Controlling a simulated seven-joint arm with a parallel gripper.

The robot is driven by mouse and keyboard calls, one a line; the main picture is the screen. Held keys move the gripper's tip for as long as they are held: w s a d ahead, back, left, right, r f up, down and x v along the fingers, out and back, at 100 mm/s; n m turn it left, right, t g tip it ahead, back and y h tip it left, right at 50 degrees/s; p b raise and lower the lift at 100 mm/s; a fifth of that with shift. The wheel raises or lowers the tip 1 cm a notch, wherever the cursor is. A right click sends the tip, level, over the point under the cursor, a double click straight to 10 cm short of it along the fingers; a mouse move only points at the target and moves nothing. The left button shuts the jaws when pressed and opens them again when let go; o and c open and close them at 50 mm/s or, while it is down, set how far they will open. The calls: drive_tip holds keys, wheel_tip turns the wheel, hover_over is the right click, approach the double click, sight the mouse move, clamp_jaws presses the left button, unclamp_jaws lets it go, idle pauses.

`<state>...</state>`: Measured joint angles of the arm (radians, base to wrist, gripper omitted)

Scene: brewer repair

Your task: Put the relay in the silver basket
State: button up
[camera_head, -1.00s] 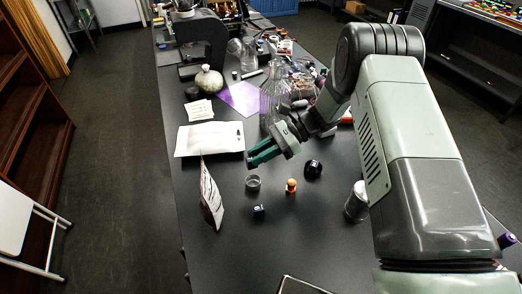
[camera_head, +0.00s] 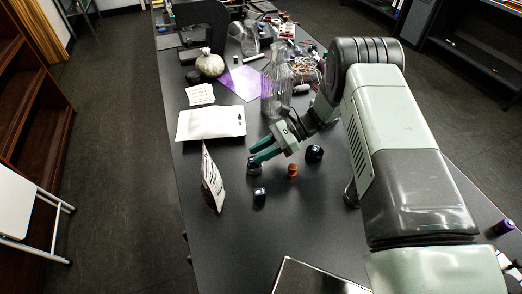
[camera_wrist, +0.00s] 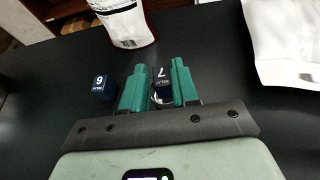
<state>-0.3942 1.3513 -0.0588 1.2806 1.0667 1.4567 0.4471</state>
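My gripper (camera_head: 251,157) is low over the table, with its two teal fingers a little apart. In the wrist view, a dark blue block marked 7 (camera_wrist: 163,77) shows between the fingers (camera_wrist: 158,70). I take this block to be the relay, but its small print is unreadable. A thin silver rim, likely the silver basket (camera_wrist: 161,103), shows just below it. In the head view the small silver basket (camera_head: 254,171) is right under the fingertips. I cannot tell whether the fingers grip the block or the basket holds it.
A similar block marked 6 (camera_wrist: 101,88) stands beside the gripper. An orange-brown piece (camera_head: 292,170) and a black round piece (camera_head: 314,154) stand to the right. A printed packet (camera_head: 212,180) stands to the left, and a white pouch (camera_head: 211,123) lies behind it. The table front is mostly clear.

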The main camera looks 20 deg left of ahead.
drive_tip(key=o, duration=0.4)
drive_tip(key=shift+c, duration=0.2)
drive_tip(key=shift+r, duration=0.1)
wheel_tip(320, 180, up, 7)
idle(0.5)
